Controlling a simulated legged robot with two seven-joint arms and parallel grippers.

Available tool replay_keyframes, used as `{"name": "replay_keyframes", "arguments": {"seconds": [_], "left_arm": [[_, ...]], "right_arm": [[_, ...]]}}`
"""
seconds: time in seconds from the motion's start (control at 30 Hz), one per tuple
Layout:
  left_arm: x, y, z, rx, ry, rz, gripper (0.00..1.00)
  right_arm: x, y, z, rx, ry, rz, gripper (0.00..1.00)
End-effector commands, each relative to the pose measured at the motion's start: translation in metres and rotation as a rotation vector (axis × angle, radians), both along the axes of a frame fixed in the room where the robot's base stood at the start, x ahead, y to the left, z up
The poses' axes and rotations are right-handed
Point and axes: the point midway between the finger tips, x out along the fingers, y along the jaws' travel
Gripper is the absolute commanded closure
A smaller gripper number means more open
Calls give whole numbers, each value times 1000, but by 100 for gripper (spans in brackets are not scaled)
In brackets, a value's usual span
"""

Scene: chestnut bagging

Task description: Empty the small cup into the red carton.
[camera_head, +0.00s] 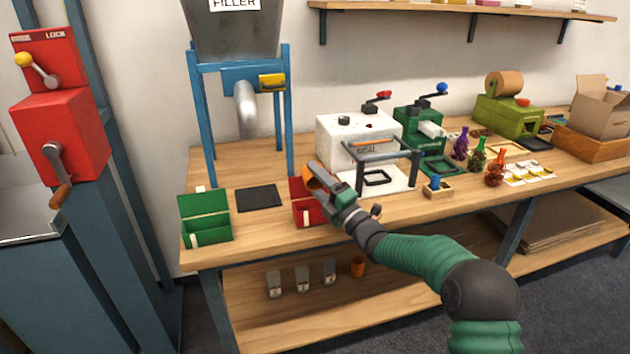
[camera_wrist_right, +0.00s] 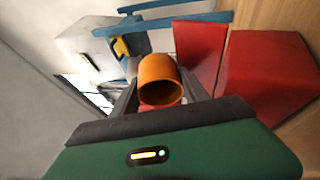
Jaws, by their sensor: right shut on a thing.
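The red carton (camera_head: 314,215) is an open box near the front edge of the bench; it also shows in the right wrist view (camera_wrist_right: 270,75). My right gripper (camera_head: 322,178) is shut on the small orange cup (camera_head: 313,184). In the head view the cup overlaps the upper part of the carton, and the gripper hides part of both. In the right wrist view the cup (camera_wrist_right: 158,72) sits between the fingers, tilted with its dark mouth showing. I cannot tell whether anything is left in it. My left gripper is not in view.
A green carton (camera_head: 207,232) and a black pad (camera_head: 259,197) lie left of the red carton. The filler frame (camera_head: 202,130) stands behind. The white sealer (camera_head: 350,140) is close on the right.

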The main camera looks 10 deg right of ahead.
Motion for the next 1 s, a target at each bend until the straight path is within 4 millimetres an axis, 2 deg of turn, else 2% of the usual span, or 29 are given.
{"name": "replay_keyframes", "arguments": {"seconds": [0.4, 0.8, 1.0], "left_arm": [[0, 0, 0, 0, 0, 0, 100], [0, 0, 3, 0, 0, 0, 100], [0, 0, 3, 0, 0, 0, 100]], "right_arm": [[-2, 0, 3, -1, 0, 0, 100], [-45, 11, 56, -2, -2, 0, 100], [-58, 14, 70, 0, 1, -1, 100]]}}
